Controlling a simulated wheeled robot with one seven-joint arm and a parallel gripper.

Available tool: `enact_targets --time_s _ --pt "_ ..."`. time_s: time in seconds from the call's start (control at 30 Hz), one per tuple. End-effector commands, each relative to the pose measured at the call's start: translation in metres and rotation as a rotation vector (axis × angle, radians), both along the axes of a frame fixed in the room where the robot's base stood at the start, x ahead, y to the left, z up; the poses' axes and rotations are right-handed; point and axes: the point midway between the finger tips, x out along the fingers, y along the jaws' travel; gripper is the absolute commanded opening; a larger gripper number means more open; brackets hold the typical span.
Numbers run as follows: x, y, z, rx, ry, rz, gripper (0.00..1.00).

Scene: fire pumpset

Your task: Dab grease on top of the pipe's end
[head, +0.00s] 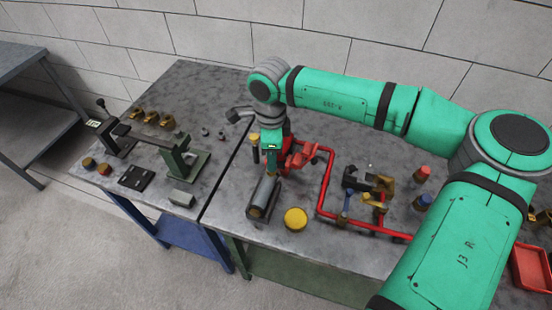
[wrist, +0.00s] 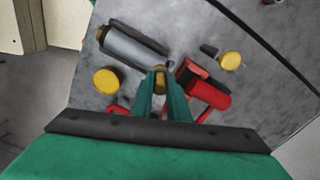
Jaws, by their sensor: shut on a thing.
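The pipe (head: 265,194) is a grey cylinder lying on the table in a dark cradle, its brownish near end facing the front. It also shows in the wrist view (wrist: 135,46), above and left of my fingers. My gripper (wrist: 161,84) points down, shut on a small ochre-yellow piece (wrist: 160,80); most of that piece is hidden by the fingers. In the head view my gripper (head: 272,168) is just beyond the pipe's far end. I cannot tell whether the held piece touches anything. A round yellow tin (head: 295,218) stands right of the pipe; its contents are unclear.
Red piping (head: 324,185) and a red fitting (head: 303,155) lie right of my gripper. A black, yellow-capped bottle (wrist: 232,62) stands nearby. A dark and brass valve assembly (head: 368,185) is farther right. The left table holds a green vise-like stand (head: 180,160).

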Motion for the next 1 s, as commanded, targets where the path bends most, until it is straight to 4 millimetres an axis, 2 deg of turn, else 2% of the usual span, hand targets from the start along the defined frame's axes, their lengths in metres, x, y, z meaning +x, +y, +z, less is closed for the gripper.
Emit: enact_targets --time_s 0.53,1.0 --pt "0.001 0.0 0.0 0.0 0.001 0.0 0.0" --pt "0.017 -0.005 0.0 0.0 0.0 0.0 0.0"
